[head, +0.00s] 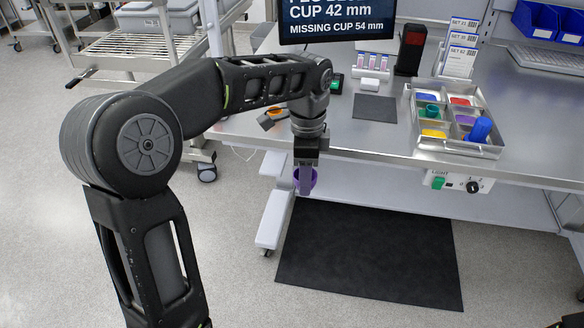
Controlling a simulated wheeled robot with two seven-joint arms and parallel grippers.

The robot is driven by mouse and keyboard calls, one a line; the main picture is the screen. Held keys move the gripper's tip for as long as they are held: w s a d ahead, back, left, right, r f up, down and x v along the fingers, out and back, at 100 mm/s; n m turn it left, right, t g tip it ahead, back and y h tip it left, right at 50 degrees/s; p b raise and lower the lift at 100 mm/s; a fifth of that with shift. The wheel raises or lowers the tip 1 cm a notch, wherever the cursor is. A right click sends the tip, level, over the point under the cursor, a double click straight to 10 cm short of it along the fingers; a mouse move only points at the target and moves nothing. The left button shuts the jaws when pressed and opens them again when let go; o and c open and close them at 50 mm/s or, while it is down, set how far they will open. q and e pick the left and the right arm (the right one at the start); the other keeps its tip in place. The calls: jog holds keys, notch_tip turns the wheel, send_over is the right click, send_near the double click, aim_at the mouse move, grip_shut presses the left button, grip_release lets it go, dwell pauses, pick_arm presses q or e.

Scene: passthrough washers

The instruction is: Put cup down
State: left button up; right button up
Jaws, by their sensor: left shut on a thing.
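My left gripper (305,190) points down in front of the table's front edge, over the dark floor mat. It is shut on a purple cup (312,178), which is partly hidden behind the fingers. A metal tray (461,148) with compartments stands on the table (352,140) at the right. In it are a green cup (431,110), yellow, red and purple pieces, and a blue cylinder (479,130). My right gripper is not in view.
A dark pad (375,108) lies bare on the table left of the tray. Behind are a screen (335,22) reading "CUP 42 mm, MISSING CUP 54 mm", a black-and-red device (410,50) and set cards (461,45). A small orange-and-grey item (272,118) lies near the left edge.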

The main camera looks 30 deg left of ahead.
pick_arm(q)
jog(key=w+d+f+n, duration=0.4)
jog(key=d+f+n, duration=0.3)
jog(key=n, duration=0.5)
jog(key=shift+w+d+f, duration=0.2)
jog(key=shift+w+f, duration=0.05)
jog(key=shift+f, duration=0.55)
